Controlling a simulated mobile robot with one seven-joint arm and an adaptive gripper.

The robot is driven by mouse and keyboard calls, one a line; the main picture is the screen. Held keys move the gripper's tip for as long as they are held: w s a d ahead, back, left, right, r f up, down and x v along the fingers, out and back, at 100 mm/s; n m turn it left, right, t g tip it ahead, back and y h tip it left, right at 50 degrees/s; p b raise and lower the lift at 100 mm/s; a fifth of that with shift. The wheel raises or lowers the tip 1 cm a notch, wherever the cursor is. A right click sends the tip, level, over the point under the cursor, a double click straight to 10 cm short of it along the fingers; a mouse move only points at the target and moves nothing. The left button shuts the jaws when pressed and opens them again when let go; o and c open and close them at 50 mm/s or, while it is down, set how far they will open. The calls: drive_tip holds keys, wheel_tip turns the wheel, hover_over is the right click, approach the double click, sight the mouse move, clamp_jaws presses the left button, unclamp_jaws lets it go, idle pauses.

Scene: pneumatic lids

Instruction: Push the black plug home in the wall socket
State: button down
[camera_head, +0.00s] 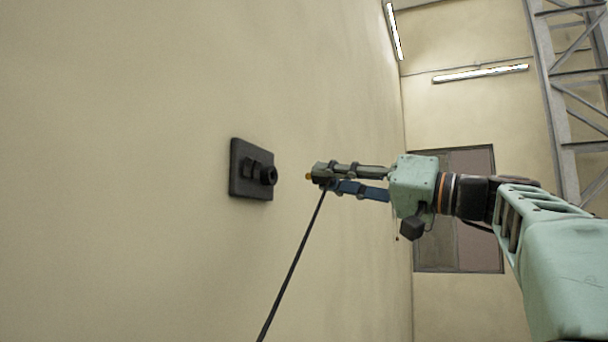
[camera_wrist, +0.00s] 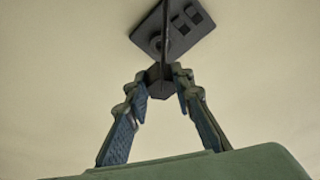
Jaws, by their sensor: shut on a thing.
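The black plug (camera_head: 319,181) is held between the fingertips of my gripper (camera_head: 326,177), with a small brass-coloured tip facing the wall. Its dark cable (camera_head: 292,262) hangs down to the lower left. The wall socket (camera_head: 268,175) is a round black fitting standing out from a dark plate on the wall. The plug is apart from the socket, with a clear gap between them, at about the same height in the head view. In the wrist view the plug (camera_wrist: 158,85) is dark between the fingertips, and the cable crosses in front of the socket plate (camera_wrist: 148,37).
A second black fitting (camera_head: 249,166) sits beside the socket on the same plate (camera_head: 238,184). The beige wall (camera_head: 130,150) around it is bare. A door or window panel (camera_head: 470,240) and a steel lattice (camera_head: 562,90) stand far behind my arm.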

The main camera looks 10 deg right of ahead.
sight(312, 178)
drive_tip(key=shift+s+r, duration=0.2)
drive_tip(key=shift+r, duration=0.15)
drive_tip(key=shift+f+b, duration=0.15)
drive_tip(key=shift+b, duration=0.35)
drive_tip(key=shift+w+a, duration=0.85)
drive_tip(key=shift+a, duration=0.3)
drive_tip(key=shift+w+a, duration=0.8)
drive_tip(key=shift+a, duration=0.3)
drive_tip(key=shift+b, duration=0.95)
drive_tip(key=shift+w+a, duration=0.8)
drive_tip(key=shift+a, duration=0.35)
drive_tip(key=c, duration=1.6)
unclamp_jaws()
drive_tip(key=shift+w, duration=0.1)
